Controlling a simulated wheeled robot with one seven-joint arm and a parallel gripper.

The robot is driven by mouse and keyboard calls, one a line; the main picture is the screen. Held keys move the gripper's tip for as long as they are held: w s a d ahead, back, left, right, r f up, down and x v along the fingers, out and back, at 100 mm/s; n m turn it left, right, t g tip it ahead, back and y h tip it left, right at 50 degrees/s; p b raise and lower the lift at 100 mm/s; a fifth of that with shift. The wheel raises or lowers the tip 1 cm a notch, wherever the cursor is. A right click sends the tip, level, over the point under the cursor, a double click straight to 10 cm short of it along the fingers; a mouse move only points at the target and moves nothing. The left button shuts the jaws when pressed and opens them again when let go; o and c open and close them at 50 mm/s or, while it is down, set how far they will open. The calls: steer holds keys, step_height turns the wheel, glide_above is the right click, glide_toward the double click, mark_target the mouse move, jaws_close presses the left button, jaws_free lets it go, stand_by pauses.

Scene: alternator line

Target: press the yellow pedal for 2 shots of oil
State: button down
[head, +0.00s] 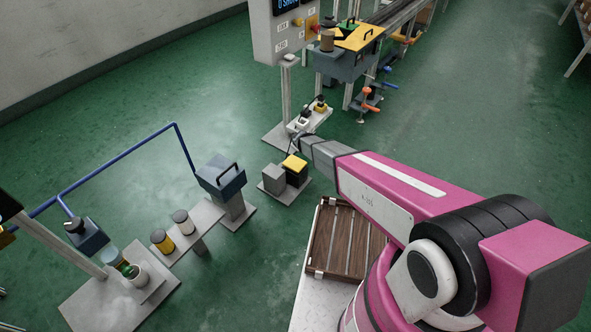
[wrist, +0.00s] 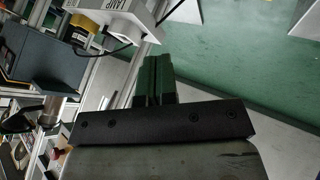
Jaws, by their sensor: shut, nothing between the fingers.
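The yellow pedal (head: 294,163) is a dark block with a yellow top, low on a floor plate beside a plain grey block (head: 273,178). My arm reaches across the head view, and its end shows just above and right of the pedal in the picture. How high it is over the pedal I cannot tell. My gripper (wrist: 153,62) is shut and empty in the wrist view, its dark green fingers together. I cannot make out the pedal in the wrist view. A display (head: 287,4) at the top edge is partly cut off and seems to start with "0 SHO".
A white strip with plugs (head: 310,121) stands behind the pedal. A blue-grey box on a post (head: 221,178) and a bench with jars (head: 187,238) are to the left. A wooden slatted tray (head: 318,276) is in front. Green floor lies open at the upper right.

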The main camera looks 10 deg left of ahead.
mark_target(293, 161)
steer(key=shift+n+y, duration=0.4)
steer(key=shift+n, duration=0.1)
steer(key=a, duration=0.1)
steer(key=s+a+f, duration=0.1)
steer(key=a+f, duration=0.1)
steer(key=shift+s+a, duration=0.1)
steer(key=shift+s, duration=0.15)
steer(key=shift+f, duration=4.4)
steer(key=shift+f, duration=0.15)
steer(key=shift+f, duration=0.25)
steer(key=shift+f, duration=0.8)
steer(key=shift+r, duration=1.25)
